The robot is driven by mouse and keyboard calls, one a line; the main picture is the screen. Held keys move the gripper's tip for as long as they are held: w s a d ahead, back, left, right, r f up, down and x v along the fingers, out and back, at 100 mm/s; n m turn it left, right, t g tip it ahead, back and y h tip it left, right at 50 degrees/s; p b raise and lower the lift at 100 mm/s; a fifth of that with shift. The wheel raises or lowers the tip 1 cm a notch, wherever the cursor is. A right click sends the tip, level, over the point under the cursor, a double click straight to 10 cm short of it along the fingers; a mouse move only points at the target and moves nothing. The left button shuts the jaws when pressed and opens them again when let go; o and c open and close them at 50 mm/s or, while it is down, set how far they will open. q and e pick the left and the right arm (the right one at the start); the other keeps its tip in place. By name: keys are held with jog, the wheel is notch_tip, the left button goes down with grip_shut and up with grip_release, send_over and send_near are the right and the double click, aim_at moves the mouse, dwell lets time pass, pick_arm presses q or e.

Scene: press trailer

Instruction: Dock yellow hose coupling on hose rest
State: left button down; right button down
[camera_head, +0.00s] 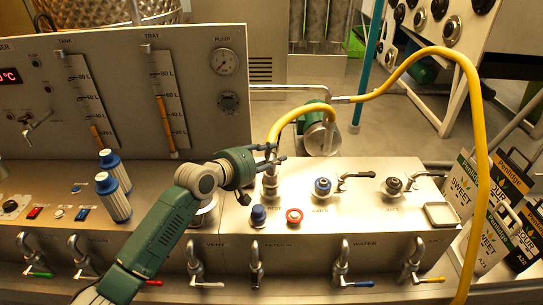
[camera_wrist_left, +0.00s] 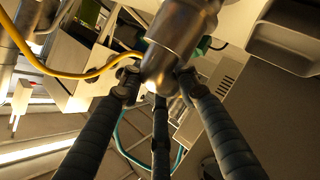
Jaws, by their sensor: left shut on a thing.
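The yellow hose's metal coupling (camera_head: 270,184) stands roughly upright over the front console, just behind a blue knob and a red knob. It also shows large and silvery in the left wrist view (camera_wrist_left: 172,48). My left gripper (camera_head: 268,158) is shut on the coupling, its dark ribbed fingers around it. The yellow hose (camera_head: 289,119) bends up from the coupling towards the green pump. The coupling's lower end is close to the console top; I cannot tell whether it is seated on a rest. My right gripper is not in view.
A blue-collared port (camera_head: 322,187) and a black-collared port (camera_head: 392,186) with side levers stand to the right. The blue knob (camera_head: 258,214) and red knob (camera_head: 294,216) are in front. Another yellow hose stretch (camera_head: 479,130) arches down on the right. A small tray (camera_head: 441,215) lies at the console's right end.

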pick_arm(q)
jog(key=shift+f+b, duration=0.4)
jog(key=shift+f, duration=0.15)
jog(key=c, duration=1.5)
grip_release()
jog(key=shift+c, duration=0.2)
jog(key=shift+s+f, duration=0.1)
jog(key=shift+f, duration=0.05)
jog(key=shift+p+v, duration=0.8)
jog(key=shift+p, duration=0.1)
jog(key=p+v, duration=0.6)
jog(key=v, duration=0.3)
jog(key=shift+s+a, duration=0.15)
